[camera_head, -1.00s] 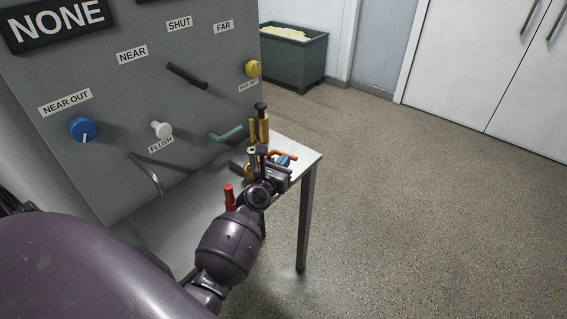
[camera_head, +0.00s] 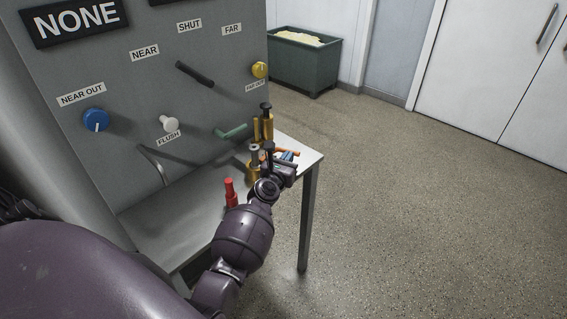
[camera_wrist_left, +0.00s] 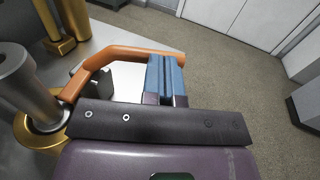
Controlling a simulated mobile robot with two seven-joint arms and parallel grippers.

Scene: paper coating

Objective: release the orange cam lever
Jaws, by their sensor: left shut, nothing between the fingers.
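The orange cam lever (camera_head: 287,152) stands out over the right end of the metal table, next to the brass fittings. In the left wrist view the lever (camera_wrist_left: 125,52) is a bent orange bar. It runs from beside a silver post with a brass collar to a free end on the right. My left gripper (camera_head: 288,157) is shut and empty. Its blue fingers (camera_wrist_left: 166,72) reach up to the lever near the free end. I cannot tell whether they touch it. My wrist hides part of the fittings in the head view. My right gripper is not in view.
A grey panel (camera_head: 200,105) with labelled knobs and handles rises behind the table (camera_head: 170,232). Brass fittings (camera_head: 254,170) and a red-topped fitting (camera_head: 230,192) stand close to my left wrist. A green bin (camera_head: 303,66) is at the back. The floor on the right is clear.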

